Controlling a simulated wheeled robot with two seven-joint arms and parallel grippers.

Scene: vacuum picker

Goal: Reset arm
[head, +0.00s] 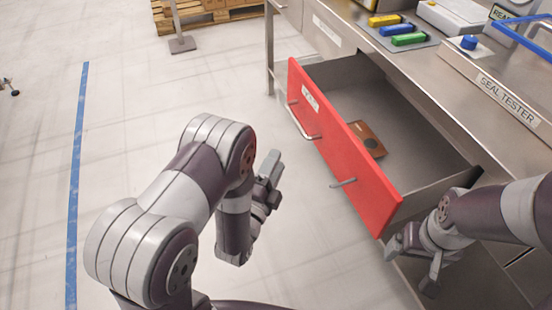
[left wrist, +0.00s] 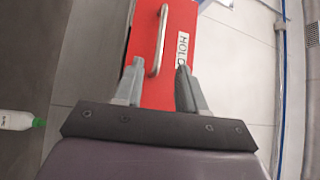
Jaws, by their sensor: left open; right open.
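My left gripper (head: 266,188) is in front of the red drawer front, over the floor, apart from the drawer. It is open and empty; in the left wrist view its two fingers (left wrist: 158,82) stand apart with the red drawer front (left wrist: 165,85) behind them. My right gripper (head: 412,258) is low beside the near end of the drawer front, partly hidden by its own wrist; I see nothing in it.
The red drawer (head: 345,145) is pulled out of the steel bench, with a brown flat item (head: 368,138) inside. Colored blocks (head: 395,30) and a seal tester (head: 505,98) are on the bench top. A white bottle with a green cap (left wrist: 18,120) appears left.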

